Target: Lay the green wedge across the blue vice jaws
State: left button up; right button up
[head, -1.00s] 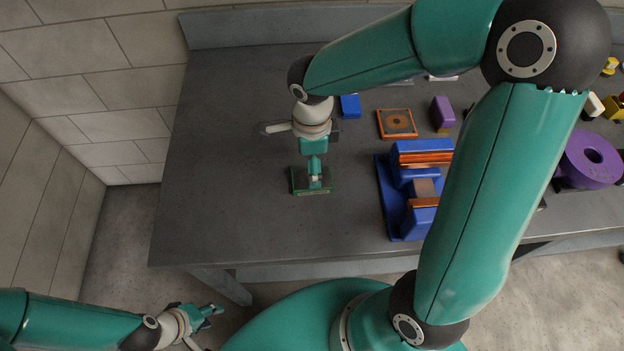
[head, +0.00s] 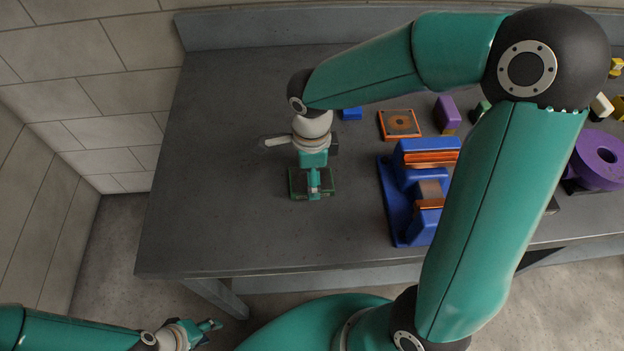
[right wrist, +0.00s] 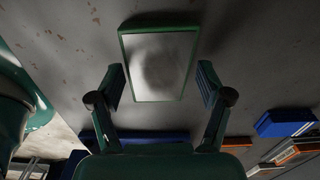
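The blue vice (head: 393,205) stands on the table in the head view, with copper-coloured jaws (head: 430,158); my arm hides its right side. My right gripper (head: 314,190) points down over a green-rimmed rectangular piece (head: 296,186) left of the vice. In the right wrist view the open fingers (right wrist: 160,82) stand either side of this piece (right wrist: 158,32), which has a grey face; I cannot tell whether they touch it. A small green block (head: 480,109), perhaps the wedge, is partly hidden behind my arm. My left gripper (head: 208,330) looks open and empty, low left off the table.
An orange-framed plate (head: 399,124), a purple block with a yellow base (head: 446,112) and a blue block (head: 352,114) lie behind the vice. A purple ring (head: 600,158) is at the right. The table's left part (head: 215,200) is clear.

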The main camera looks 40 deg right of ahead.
jog(key=c, duration=0.7)
jog(key=shift+r, duration=0.25)
jog(key=shift+w+r, duration=0.1)
jog(key=shift+r, duration=0.25)
jog(key=shift+r+p, duration=0.2)
jog(key=shift+p, duration=0.15)
notch_tip(320, 180, up, 8)
jog(key=p, duration=0.4)
jog(key=shift+f+p, duration=0.2)
jog(key=shift+p, duration=0.2)
